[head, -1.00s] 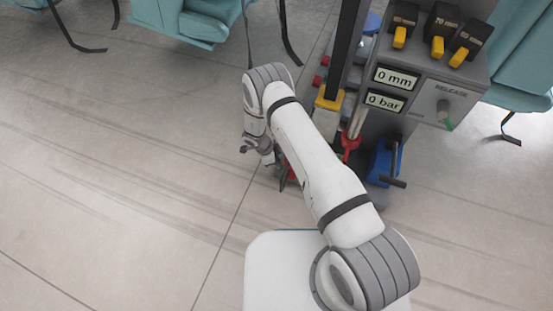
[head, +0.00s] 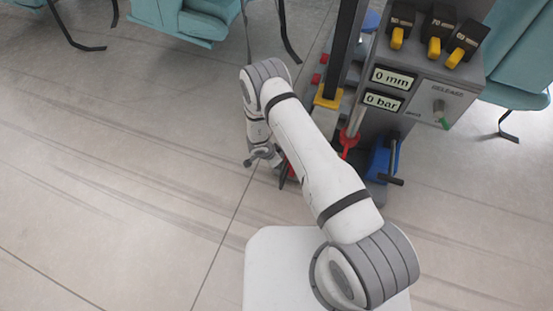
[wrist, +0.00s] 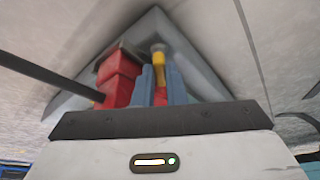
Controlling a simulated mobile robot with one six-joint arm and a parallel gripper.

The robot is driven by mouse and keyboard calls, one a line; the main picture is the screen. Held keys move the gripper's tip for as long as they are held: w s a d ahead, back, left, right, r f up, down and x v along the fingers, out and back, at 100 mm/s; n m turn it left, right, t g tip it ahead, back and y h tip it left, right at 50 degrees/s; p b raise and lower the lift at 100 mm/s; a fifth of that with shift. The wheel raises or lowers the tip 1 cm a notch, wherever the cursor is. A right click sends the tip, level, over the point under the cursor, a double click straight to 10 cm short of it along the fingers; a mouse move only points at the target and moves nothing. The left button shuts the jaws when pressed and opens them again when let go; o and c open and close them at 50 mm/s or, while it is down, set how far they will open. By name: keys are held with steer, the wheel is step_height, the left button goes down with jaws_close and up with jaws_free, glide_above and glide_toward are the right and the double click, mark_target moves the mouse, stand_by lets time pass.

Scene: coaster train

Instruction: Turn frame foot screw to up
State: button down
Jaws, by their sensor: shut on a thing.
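In the wrist view, my gripper (wrist: 160,90) has its two blue fingers closed around a narrow red and yellow part, which appears to be the frame foot screw (wrist: 158,58). Its yellow upper piece stands between and beyond the fingertips, and red shows lower between them. The fingers point at a grey, corner-shaped base plate (wrist: 190,50). In the head view, my gripper (head: 285,172) is low beside the machine's foot, mostly hidden behind my arm. The screw cannot be made out there, and its turned position cannot be read.
A red block (wrist: 118,80) stands close left of the fingers, with a dark bar (wrist: 45,72) reaching to it. The machine's grey panel (head: 425,95) reads 0 mm and 0 bar. A blue pump (head: 380,160) stands at right. Open floor (head: 110,180) lies left.

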stand_by(0.3)
steer(key=c, duration=1.5)
jaws_free()
steer(key=p+v, duration=0.3)
steer(key=v, duration=0.4)
steer(key=shift+s+r, duration=0.1)
steer(key=shift+r, duration=0.3)
steer(key=shift+c, duration=0.2)
